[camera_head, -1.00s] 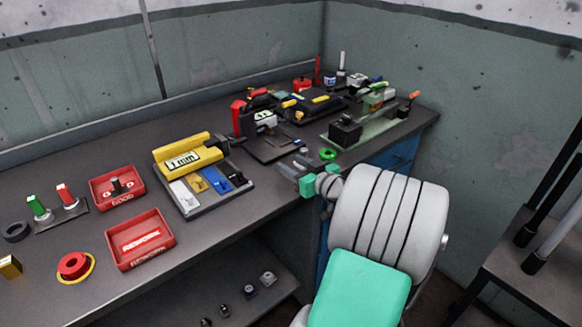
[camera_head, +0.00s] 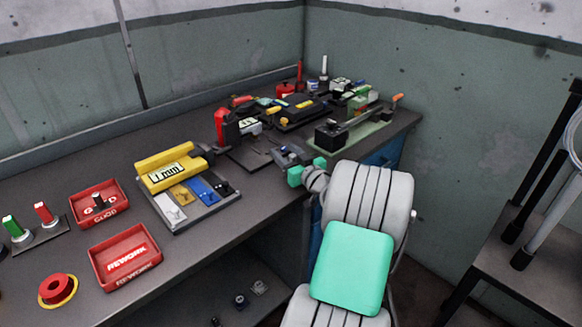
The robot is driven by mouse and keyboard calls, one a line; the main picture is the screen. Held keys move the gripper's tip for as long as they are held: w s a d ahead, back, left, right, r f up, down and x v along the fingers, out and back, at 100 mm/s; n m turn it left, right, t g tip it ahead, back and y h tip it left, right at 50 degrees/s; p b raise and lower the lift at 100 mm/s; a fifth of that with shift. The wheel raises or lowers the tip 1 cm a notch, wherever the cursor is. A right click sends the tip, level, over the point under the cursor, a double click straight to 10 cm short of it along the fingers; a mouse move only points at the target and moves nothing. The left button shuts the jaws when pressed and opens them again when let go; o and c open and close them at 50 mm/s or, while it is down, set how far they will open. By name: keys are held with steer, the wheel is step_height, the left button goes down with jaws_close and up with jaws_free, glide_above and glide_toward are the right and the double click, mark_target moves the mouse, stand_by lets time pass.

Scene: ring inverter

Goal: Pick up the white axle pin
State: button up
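A slim white upright pin (camera_head: 324,66) stands at the back right of the workbench (camera_head: 60,180), near the corner; it may be the white axle pin, but it is too small to be sure. My gripper (camera_head: 287,153) is over the bench's front edge area, in front of the black-and-yellow device (camera_head: 300,112) and well short of the pin. Its fingers are small and seen from behind, so I cannot tell their opening or whether anything is between them.
A yellow gauge (camera_head: 170,165) with a slotted tray is left of my gripper. Red GOOD (camera_head: 82,215) and REWORK (camera_head: 105,275) trays lie further left. A green-based fixture (camera_head: 350,130) is to the right, and a red press (camera_head: 222,125) stands behind. A side table (camera_head: 520,265) is at right.

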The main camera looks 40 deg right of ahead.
jaws_close()
stand_by(0.3)
stand_by(1.0)
